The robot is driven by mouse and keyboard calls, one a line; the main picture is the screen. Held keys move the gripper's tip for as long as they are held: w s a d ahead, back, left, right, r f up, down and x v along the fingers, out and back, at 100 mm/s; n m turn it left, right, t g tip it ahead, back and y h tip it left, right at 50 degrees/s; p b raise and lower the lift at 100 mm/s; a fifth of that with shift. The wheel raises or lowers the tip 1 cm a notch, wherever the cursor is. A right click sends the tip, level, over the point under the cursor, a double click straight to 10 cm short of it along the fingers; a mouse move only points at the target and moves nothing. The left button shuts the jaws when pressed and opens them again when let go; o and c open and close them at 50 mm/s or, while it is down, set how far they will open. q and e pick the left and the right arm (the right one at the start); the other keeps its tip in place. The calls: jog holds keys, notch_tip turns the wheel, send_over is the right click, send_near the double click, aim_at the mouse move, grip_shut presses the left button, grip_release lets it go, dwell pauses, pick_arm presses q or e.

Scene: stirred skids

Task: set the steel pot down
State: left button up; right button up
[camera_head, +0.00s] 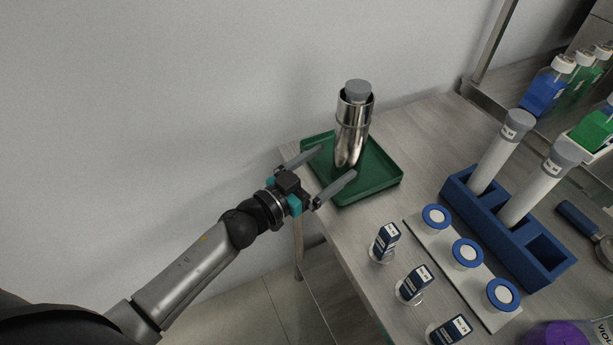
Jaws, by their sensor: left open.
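The steel pot (351,135) is a tall, shiny cylinder standing upright on a green tray (378,187) at the table's left corner. A grey-capped piece (358,90) sticks up out of its top. My left gripper (337,167) comes in from the lower left. Its two fingers are spread wide on either side of the pot's lower part, one at the left and one at the front right. I see a gap between the fingers and the pot. The pot's base appears to rest on the tray floor. My right gripper is not in view.
A blue rack (541,262) holds grey-capped white tubes (494,153). Blue and green bottles (546,89) are at the upper right. A wall lies behind the tray.

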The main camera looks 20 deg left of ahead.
pick_arm(q)
jog(key=v, duration=0.6)
